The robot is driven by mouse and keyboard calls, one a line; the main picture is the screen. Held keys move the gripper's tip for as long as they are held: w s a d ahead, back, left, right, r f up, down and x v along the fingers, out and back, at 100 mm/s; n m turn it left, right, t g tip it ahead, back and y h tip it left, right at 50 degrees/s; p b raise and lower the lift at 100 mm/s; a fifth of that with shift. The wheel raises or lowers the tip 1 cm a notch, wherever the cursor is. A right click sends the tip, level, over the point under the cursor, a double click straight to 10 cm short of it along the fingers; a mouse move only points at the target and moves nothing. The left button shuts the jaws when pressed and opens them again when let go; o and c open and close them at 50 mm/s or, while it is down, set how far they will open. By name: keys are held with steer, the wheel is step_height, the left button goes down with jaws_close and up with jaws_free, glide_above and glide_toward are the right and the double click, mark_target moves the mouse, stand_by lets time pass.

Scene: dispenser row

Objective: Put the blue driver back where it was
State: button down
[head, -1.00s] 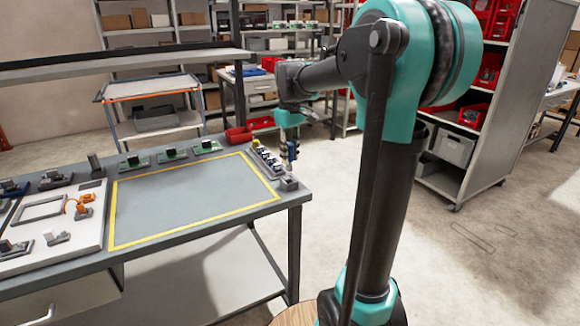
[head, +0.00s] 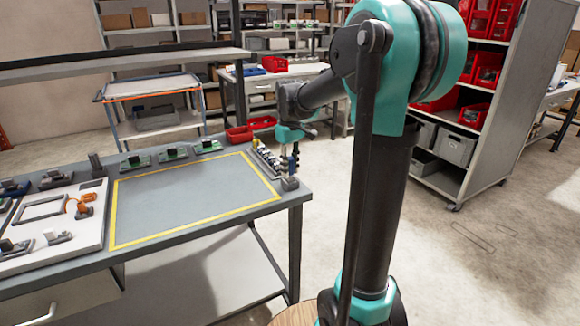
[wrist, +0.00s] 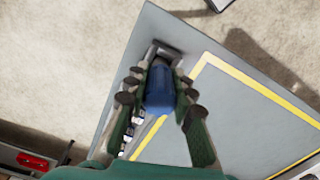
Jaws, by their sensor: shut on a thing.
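The blue driver (wrist: 160,88) is between the fingers of my gripper (wrist: 158,98) in the wrist view, and the gripper is shut on it. A small grey block-shaped holder (wrist: 163,50) shows just past the driver, at the table corner. In the head view my gripper (head: 294,150) is above the right end of the table, close over the grey holder (head: 290,183). The driver is small and partly hidden there. I cannot tell whether its lower end touches the holder or is inside it.
A row of small dispensers (head: 265,158) runs along the table's right edge, beside the gripper. A yellow-taped area (head: 195,200) on the table is clear. Red bins (head: 238,134) stand behind. Green boards (head: 172,154) line the back edge.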

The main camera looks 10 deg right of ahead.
steer(key=shift+f, duration=0.25)
steer(key=c, duration=1.3)
jaws_free()
steer(key=shift+r, duration=0.15)
step_height(320, 180, up, 13)
steer(key=s+d+f+m+t, duration=0.1)
steer(key=s+f+m, duration=0.1)
steer(key=s+f, duration=0.5)
steer(key=s+d+f+m+t, duration=0.1)
steer(key=s+f+m, duration=0.1)
steer(key=s+f, duration=0.5)
steer(key=s+d+f+m+t, duration=0.2)
steer(key=s+f, duration=0.6)
steer(key=f, duration=0.5)
steer(key=shift+f+m, duration=0.3)
steer(key=shift+f, duration=0.1)
